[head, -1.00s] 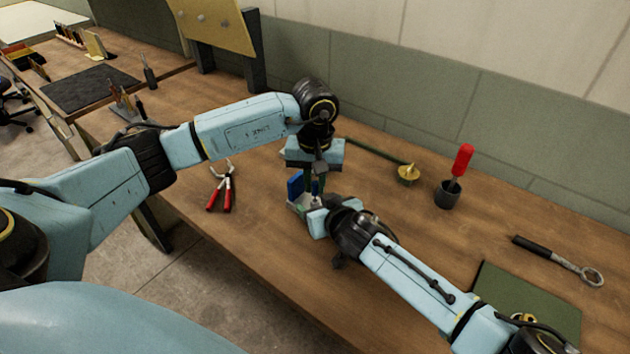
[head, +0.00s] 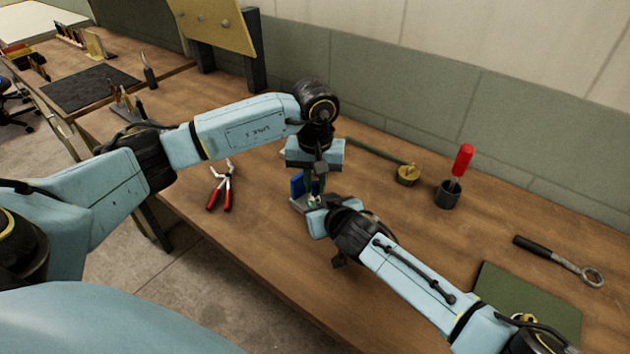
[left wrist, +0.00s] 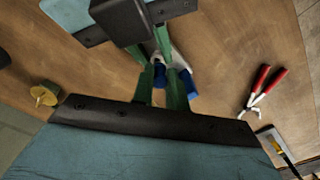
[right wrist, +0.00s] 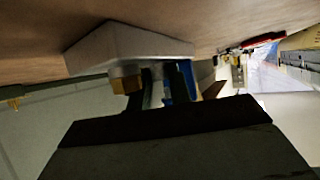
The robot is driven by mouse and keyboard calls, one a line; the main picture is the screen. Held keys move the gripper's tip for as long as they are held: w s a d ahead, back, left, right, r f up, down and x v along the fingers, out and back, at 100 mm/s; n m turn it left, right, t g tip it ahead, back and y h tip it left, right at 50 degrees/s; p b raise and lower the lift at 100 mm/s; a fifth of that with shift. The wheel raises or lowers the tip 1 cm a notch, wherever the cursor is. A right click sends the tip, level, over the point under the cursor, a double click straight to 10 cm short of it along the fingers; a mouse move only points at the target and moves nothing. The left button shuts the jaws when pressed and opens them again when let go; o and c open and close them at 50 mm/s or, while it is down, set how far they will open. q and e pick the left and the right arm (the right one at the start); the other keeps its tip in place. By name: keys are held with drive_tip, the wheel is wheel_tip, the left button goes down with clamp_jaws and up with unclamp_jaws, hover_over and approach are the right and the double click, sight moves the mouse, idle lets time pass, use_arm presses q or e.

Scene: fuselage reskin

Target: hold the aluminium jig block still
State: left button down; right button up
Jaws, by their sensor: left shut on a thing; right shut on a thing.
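The pale grey aluminium jig block (head: 298,204) rests on the bench, mostly hidden by my grippers. Its side shows large in the right wrist view (right wrist: 125,45). An upright blue piece (head: 296,186) stands at it. My left gripper (head: 314,193) points down from above, its green fingers closed at the block; the exact contact is hidden. In the left wrist view its fingers (left wrist: 168,82) come down beside blue and silvery parts. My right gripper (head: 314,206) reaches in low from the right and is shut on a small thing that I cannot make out. A brass-coloured piece (right wrist: 126,80) shows beside its fingers.
Red-handled pliers (head: 221,188) lie left of the grippers. A brass round piece (head: 407,174), a dark cup (head: 447,194) with a red-handled tool (head: 462,160), a black-handled ring tool (head: 560,262) and a green mat (head: 535,303) are to the right. Bare wood lies between.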

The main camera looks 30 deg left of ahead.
use_arm(q)
drive_tip(key=shift+w+d, duration=0.1)
drive_tip(key=shift+w, duration=0.1)
idle(0.5)
drive_tip(key=c, duration=1.9)
unclamp_jaws()
drive_tip(key=shift+c, duration=0.2)
clamp_jaws()
drive_tip(key=shift+f, duration=0.95)
drive_tip(key=shift+r, duration=0.6)
drive_tip(key=shift+f, duration=0.75)
drive_tip(key=shift+r, duration=0.1)
